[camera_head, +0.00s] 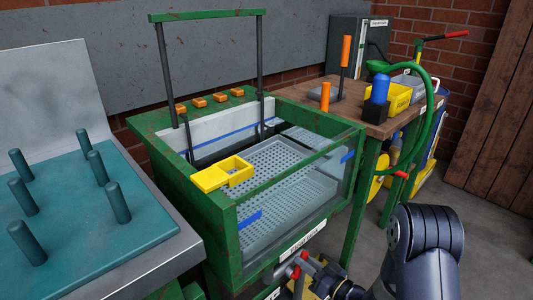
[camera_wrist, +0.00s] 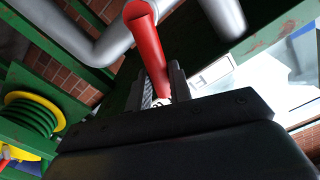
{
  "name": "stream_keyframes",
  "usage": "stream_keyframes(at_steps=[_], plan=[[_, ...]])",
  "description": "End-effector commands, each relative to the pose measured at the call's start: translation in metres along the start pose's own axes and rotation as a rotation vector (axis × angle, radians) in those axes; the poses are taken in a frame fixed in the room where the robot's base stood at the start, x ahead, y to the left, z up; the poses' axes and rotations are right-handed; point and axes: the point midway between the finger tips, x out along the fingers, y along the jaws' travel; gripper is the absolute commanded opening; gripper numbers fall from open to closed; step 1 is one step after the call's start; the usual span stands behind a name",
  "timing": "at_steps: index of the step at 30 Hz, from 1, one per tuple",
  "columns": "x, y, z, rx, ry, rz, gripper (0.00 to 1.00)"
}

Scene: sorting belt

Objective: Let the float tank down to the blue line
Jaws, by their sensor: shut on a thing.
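The float tank (camera_head: 238,240) has a green frame and clear walls, with grey perforated trays inside. Blue line marks (camera_head: 250,218) show on its walls. I cannot tell the water level against them. A yellow open box (camera_head: 222,174) sits on its left rim. Below its front right is a red valve handle (camera_head: 296,272). My gripper (camera_head: 308,280) is low in front of the tank there, small and partly hidden by pipework. In the wrist view my gripper (camera_wrist: 162,92) is shut on the red handle (camera_wrist: 150,48), which sticks up between the fingers, close to grey pipes.
A teal peg board (camera_head: 70,210) stands at the left. Open floor lies at the lower right.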

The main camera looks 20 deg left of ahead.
Motion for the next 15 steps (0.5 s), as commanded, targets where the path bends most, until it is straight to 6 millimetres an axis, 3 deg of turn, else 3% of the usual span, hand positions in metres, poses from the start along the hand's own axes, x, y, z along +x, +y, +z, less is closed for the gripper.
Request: stream_keyframes(at_steps=[8, 15], plan=[[-0.0004, -0.0004, 0.0028, -0.003, -0.005, 0.0, 0.0], [-0.0002, -0.0087, 0.0071, -0.159, -0.003, -0.001, 0.0]])
